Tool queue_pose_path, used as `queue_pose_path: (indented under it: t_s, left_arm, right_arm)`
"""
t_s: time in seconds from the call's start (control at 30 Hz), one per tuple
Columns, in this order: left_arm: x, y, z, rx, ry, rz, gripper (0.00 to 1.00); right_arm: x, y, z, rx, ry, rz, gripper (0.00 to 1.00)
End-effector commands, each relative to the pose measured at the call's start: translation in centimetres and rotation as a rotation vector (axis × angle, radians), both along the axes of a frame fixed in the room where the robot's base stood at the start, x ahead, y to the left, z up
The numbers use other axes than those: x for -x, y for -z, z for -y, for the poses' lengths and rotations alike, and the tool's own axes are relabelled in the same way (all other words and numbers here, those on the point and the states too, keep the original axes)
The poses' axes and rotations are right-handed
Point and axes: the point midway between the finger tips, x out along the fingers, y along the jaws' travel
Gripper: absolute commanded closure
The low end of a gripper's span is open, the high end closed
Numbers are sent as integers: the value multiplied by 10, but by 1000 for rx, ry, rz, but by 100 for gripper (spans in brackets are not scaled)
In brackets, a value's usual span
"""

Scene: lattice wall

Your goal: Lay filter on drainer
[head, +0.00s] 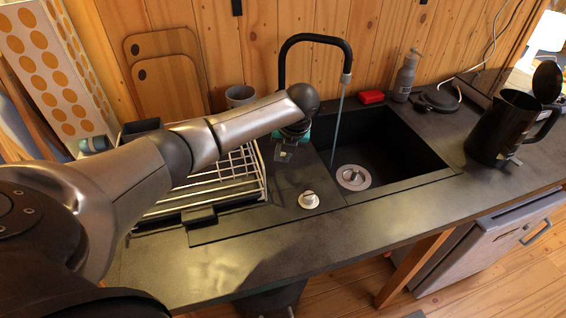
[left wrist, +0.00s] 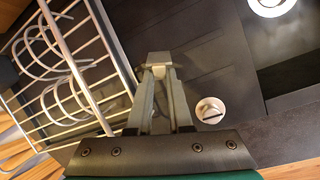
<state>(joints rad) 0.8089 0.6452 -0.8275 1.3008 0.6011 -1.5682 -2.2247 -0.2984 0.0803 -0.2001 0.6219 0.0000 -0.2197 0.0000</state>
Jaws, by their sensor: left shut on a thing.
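My left gripper (head: 286,154) hangs over the dark ribbed counter between the dish rack and the sink. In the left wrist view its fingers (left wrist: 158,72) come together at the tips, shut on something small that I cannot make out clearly. The wire dish rack drainer (head: 225,178) stands to the gripper's left; its bars (left wrist: 72,65) also show in the left wrist view. A round metal filter-like piece with a centre knob (head: 353,177) sits at the bottom of the sink (head: 400,150). My right gripper is out of view.
A small round pale knob (head: 308,199) sits on the counter near the gripper. A black tap (head: 315,40) with a thin bluish stream, a red sponge (head: 371,97), a soap bottle (head: 405,77) and a black kettle (head: 502,125) stand around the sink. The front counter strip is clear.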

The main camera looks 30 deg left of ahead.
Motion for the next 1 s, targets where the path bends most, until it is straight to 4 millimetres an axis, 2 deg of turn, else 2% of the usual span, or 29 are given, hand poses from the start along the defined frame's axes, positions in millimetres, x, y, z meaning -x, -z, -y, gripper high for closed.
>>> queue_pose_path:
  t_s: [0.03,0.17,0.53,0.57,0.8,1.0]
  left_arm:
    - [1,11,0,0,0,-5,100]
    - [1,28,0,0,0,-3,100]
    - [0,31,0,0,0,-1,100]
    - [0,31,0,0,0,-1,78]
    - [0,30,0,0,0,-1,52]
    - [0,30,0,0,0,-1,52]
  right_arm:
    - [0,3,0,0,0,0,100]
    - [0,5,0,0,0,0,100]
    - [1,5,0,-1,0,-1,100]
    - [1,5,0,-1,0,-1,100]
    - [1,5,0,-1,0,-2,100]
    - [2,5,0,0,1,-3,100]
